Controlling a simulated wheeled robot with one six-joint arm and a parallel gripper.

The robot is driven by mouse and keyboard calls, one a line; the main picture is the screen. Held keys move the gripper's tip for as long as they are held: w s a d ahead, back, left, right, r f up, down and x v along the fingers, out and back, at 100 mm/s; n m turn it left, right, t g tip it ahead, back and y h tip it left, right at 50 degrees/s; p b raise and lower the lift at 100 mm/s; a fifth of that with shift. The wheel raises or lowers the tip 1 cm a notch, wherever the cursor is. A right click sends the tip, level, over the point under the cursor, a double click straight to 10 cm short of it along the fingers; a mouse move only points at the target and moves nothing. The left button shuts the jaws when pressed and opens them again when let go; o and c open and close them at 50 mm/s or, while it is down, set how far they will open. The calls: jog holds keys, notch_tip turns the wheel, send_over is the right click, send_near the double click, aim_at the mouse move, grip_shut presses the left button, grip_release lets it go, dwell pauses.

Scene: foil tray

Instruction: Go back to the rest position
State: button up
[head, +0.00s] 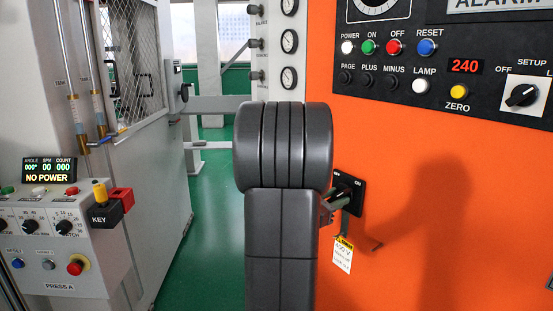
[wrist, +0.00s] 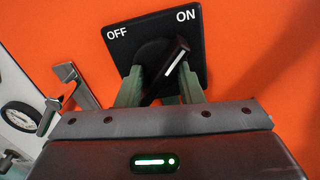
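A black rotary switch (wrist: 165,62) is mounted on the orange cabinet (wrist: 255,45), with OFF and ON printed on its plate. The white line on its handle slants up to the right, towards ON. In the head view the switch (head: 350,187) shows partly, right of my dark arm. In the wrist view my gripper's (wrist: 160,82) two green fingers stand apart, one on each side of the switch handle. I cannot tell whether either finger touches it. In the head view my gripper (head: 334,201) is mostly hidden behind my arm.
Green floor (head: 210,240) lies open between.

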jog(key=shift+r+n+p, duration=0.1)
jog(key=shift+n+p, duration=1.3)
jog(key=shift+p, duration=0.7)
jog(key=shift+s+f, duration=0.1)
jog(key=shift+f, duration=0.1)
